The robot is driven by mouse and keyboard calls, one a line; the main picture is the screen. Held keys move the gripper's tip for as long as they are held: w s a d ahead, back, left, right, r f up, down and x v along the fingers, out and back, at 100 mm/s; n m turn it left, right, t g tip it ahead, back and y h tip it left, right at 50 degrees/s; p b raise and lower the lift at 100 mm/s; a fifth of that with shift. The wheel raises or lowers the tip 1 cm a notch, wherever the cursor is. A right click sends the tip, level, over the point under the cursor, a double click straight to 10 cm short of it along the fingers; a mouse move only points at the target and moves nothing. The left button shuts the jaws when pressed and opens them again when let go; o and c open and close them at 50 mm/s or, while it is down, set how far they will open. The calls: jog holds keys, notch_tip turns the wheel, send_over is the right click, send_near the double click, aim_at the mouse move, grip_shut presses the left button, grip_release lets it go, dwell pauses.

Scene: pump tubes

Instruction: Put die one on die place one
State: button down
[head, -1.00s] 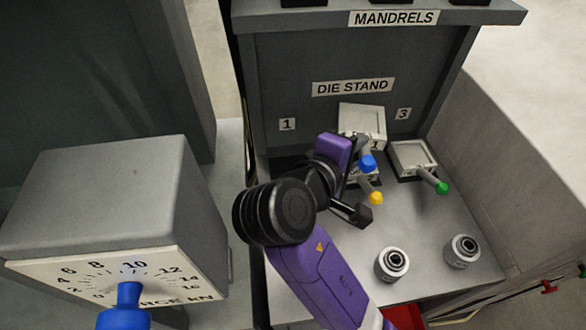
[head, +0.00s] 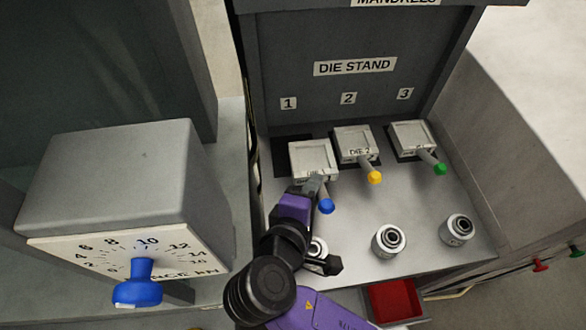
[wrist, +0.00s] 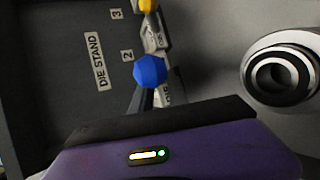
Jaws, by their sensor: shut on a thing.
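Die one (head: 312,158) is a pale grey square block with a handle ending in a blue knob (head: 326,206). My gripper (head: 316,186) is shut on its handle, between the block and the knob. Die place one (head: 284,145) is a dark patch on the stand under the label 1. The block overlaps it in the head view, shifted toward the front and right, so the dark patch shows at the back and left. I cannot tell whether the block touches the stand. In the wrist view the blue knob (wrist: 150,70) shows; the block is mostly hidden.
Die 2 (head: 352,141), with a yellow knob, stands close to the right of die one. Another die (head: 411,136) with a green knob stands under label 3. Several round metal parts (head: 389,241) stand in front. A grey force gauge box (head: 120,190) is at left.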

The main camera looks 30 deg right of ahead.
aim_at(296, 181)
jog(key=w+f, duration=0.1)
jog(key=w, duration=0.2)
jog(key=w+f, duration=0.1)
jog(key=w, duration=0.1)
jog(key=shift+w+f, duration=0.35)
jog(key=w+f, duration=0.2)
jog(key=shift+w, duration=0.3)
jog(key=shift+f, duration=0.1)
jog(key=c, duration=1.6)
grip_release()
jog(key=shift+f, duration=0.15)
jog(key=shift+o, duration=0.2)
